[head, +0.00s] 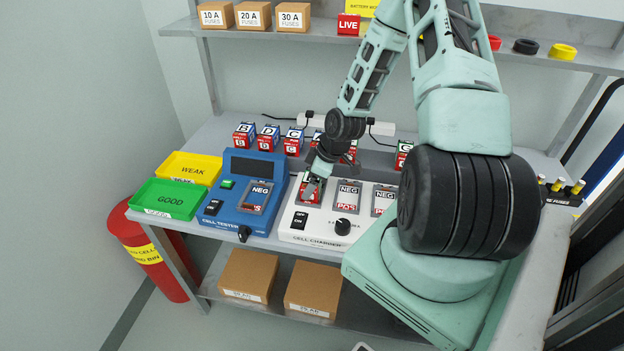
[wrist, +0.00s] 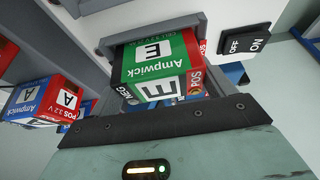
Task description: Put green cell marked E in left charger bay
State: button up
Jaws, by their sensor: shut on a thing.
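The green cell marked E (wrist: 158,62) has a red end and shows large in the wrist view, lying at the grey-framed left charger bay (wrist: 108,47). In the head view the cell (head: 311,190) is partly covered by my gripper (head: 314,184), which is shut on it from above. The white cell charger (head: 312,240) has its left bay under my gripper. I cannot tell whether the cell rests fully on the bay floor. The charger's middle bay (head: 347,196) and right bay (head: 383,199) look empty, with NEG and POS labels showing.
The blue cell tester (head: 225,212) stands left of the charger. The green GOOD tray (head: 168,199) and yellow WEAK tray (head: 190,167) are farther left. Several lettered cells stand in a row behind, including B (head: 244,136) and G (head: 403,154). A cell marked A (wrist: 45,98) shows in the wrist view.

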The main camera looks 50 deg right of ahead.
jog(key=o, duration=1.3)
jog(key=v, duration=1.2)
jog(key=s+a+r+n+g+h, duration=0.15)
jog(key=a+r, duration=0.25)
jog(key=a, duration=0.7)
jog(key=a+r+g, duration=0.2)
jog(key=a+r, duration=0.1)
jog(key=a, duration=0.8)
jog(key=s+a+r, duration=0.2)
jog(key=s+a, duration=0.3)
jog(key=s+a+r, duration=0.3)
jog(key=s+a, duration=0.2)
jog(key=s+a+r, duration=0.2)
jog(key=s+a, duration=0.3)
jog(key=shift+a+r, duration=0.1)
jog(key=shift+r, duration=0.1)
